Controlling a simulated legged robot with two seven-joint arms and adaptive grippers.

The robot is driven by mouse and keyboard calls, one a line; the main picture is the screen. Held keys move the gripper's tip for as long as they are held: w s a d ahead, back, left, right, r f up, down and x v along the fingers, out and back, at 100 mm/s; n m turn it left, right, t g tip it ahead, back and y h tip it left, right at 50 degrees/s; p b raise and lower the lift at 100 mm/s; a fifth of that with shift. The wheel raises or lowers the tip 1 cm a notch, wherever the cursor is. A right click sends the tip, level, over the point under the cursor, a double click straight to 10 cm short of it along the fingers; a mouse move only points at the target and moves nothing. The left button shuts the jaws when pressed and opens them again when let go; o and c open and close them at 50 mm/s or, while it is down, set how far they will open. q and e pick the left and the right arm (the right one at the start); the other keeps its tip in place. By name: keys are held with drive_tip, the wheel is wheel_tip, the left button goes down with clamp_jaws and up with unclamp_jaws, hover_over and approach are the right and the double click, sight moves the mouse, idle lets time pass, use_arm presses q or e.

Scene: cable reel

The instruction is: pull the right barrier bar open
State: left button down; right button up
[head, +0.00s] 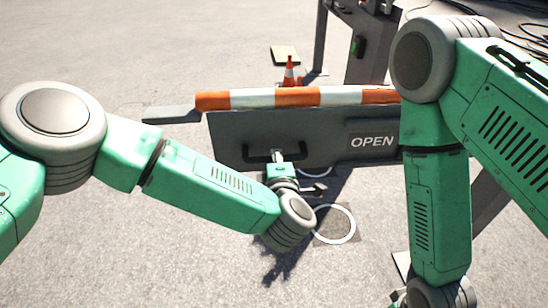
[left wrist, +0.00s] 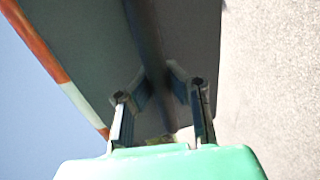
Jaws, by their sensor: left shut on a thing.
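The barrier bar (head: 265,98) has an orange and white striped top edge above a grey panel (head: 320,128) marked OPEN. A black handle (head: 248,152) sits low on the panel, left of the lettering. My left gripper (head: 277,156) is at the right part of this handle and shut on it. In the left wrist view its two fingers (left wrist: 162,88) stand on either side of a dark bar against the grey panel, and the striped edge (left wrist: 45,60) runs along the left. My right arm comes down at the right, with its wrist at the bottom edge; its fingers are not clearly visible.
An orange traffic cone (head: 289,74) stands behind the barrier bar. A dark post with a green button (head: 358,46) stands behind at the right, near black cables (head: 470,22). A white ring (head: 335,224) marks the ground in front. Open pavement lies to the left.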

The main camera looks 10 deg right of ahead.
use_arm(q)
drive_tip(key=shift+s+f, duration=0.1)
drive_tip(key=shift+f, duration=0.1)
drive_tip(key=c, duration=1.6)
unclamp_jaws()
drive_tip(key=shift+o, duration=0.6)
drive_tip(key=shift+d, duration=0.1)
drive_tip(key=shift+r, duration=0.1)
drive_tip(key=d+v, duration=0.1)
drive_tip(key=v, duration=1)
drive_tip(key=shift+s+a, duration=0.4)
drive_tip(key=shift+a, duration=0.05)
